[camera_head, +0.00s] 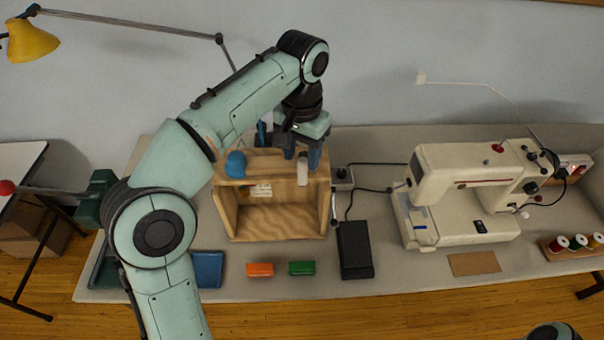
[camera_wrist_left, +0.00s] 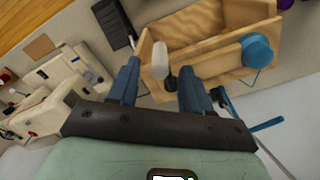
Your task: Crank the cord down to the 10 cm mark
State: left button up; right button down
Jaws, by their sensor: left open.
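An open-fronted wooden box (camera_head: 278,236) stands on the table. A pale, short, rounded handle (camera_head: 303,172) shows at its top right, and it also shows in the wrist view (camera_wrist_left: 159,58). It looks like the crank's grip, but how it joins the box is hidden. My left gripper (camera_head: 302,158) is open above it, with its fingers on either side of the handle in the wrist view (camera_wrist_left: 160,76). I cannot tell whether they touch it. A blue round knob (camera_head: 235,164) is at the box's top left. A small pale label (camera_head: 261,190) is inside, unreadable. I cannot make out the cord or the 10 cm mark.
A sewing machine (camera_head: 470,190) stands to the right, and a black pedal (camera_head: 354,250) is beside the box. Orange (camera_head: 260,269) and green (camera_head: 302,268) blocks and a blue tray (camera_head: 207,269) lie in front. Thread spools (camera_head: 578,241) are at the far right.

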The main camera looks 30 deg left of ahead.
aim_at(302, 169)
pick_arm(q)
notch_tip(302, 169, down, 5)
jog(key=shift+w+f+b, duration=0.15)
jog(key=shift+f+b, duration=0.05)
jog(key=shift+b, duration=0.4)
pick_arm(e)
jog(key=shift+s+f, duration=0.3)
jog(key=shift+f, duration=0.25)
jog(key=shift+s+f, duration=0.3)
jog(key=shift+f, duration=0.2)
pick_arm(q)
grip_shut()
